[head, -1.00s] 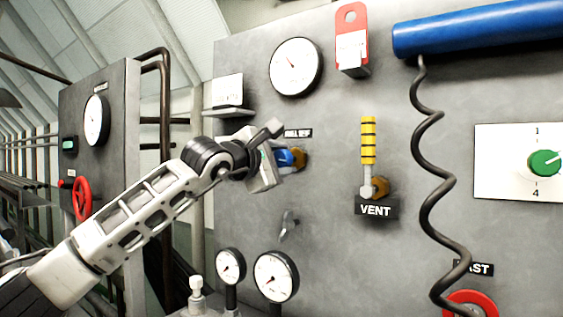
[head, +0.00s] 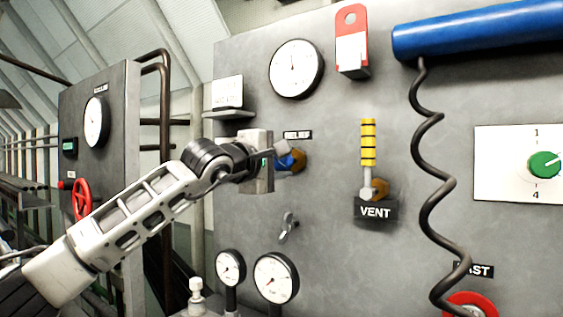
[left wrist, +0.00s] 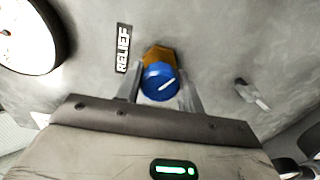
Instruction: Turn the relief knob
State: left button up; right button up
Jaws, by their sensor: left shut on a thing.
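The relief knob (left wrist: 160,82) is a blue cap with a white line on a brass hex base, beside the RELIEF label (left wrist: 123,48) in the left wrist view. In the head view the knob (head: 286,161) shows partly, below its label (head: 297,135). My left gripper (left wrist: 160,88) is shut on the blue knob, with one finger on each side of it. In the head view my left gripper (head: 282,158) reaches the panel from the left and hides part of the knob. My right gripper is not in view.
The grey panel (head: 330,230) carries a large gauge (head: 296,68), a yellow-banded VENT lever (head: 368,145), a small metal key-like handle (head: 288,225) and two lower gauges (head: 275,277). A black coiled cord (head: 430,170) hangs at right.

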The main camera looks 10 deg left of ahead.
pick_arm(q)
jog(key=o, duration=0.9)
jog(key=shift+c, duration=0.2)
jog(key=shift+o, duration=0.6)
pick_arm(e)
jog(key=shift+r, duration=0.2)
pick_arm(q)
jog(key=shift+s+a, duration=0.15)
jog(key=shift+s, duration=0.15)
jog(key=b+v, duration=0.4)
jog(key=v, duration=1.1)
jog(key=shift+s, duration=0.15)
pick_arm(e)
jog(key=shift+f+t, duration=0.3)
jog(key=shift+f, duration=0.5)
pick_arm(q)
jog(key=shift+f, duration=0.1)
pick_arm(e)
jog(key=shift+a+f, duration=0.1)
